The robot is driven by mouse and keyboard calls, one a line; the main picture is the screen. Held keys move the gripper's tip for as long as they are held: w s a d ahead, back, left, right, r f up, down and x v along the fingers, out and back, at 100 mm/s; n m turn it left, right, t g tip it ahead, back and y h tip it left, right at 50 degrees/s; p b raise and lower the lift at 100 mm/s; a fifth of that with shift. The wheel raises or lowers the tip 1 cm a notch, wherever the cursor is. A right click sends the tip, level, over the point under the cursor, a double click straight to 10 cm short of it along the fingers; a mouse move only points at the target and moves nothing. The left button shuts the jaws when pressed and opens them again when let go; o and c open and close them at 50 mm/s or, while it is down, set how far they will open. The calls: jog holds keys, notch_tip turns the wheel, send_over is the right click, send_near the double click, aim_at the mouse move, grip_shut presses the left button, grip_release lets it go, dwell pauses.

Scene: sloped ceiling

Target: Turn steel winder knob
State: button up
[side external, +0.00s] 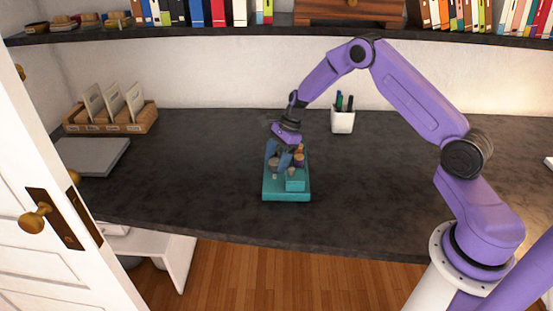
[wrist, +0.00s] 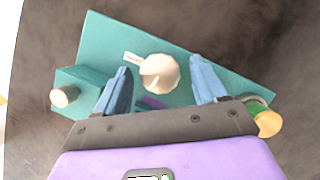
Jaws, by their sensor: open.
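A teal device (side external: 287,197) sits on the dark desk; it also fills much of the wrist view (wrist: 100,40). A pale round knob (wrist: 159,72) with a notch stands on its plate, beside a small white label (wrist: 133,58). A smaller pale cylindrical knob (wrist: 65,96) is on a raised teal block at the left. An orange-gold round part (wrist: 267,123) is at the right, partly hidden by my gripper. I cannot tell by colour which is steel. My gripper (wrist: 161,66) is open, its blue fingers apart on either side of the notched knob. Contact is not visible.
A white pen cup (side external: 343,121) stands behind the device. A wooden card holder (side external: 110,124) and a grey closed laptop-like slab (side external: 92,157) are at the left. A shelf (side external: 200,32) runs above the desk. Desk space around the device is clear.

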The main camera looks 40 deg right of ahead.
jog(key=c, duration=1.1)
jog(key=shift+o, duration=0.2)
jog(key=shift+n, duration=0.3)
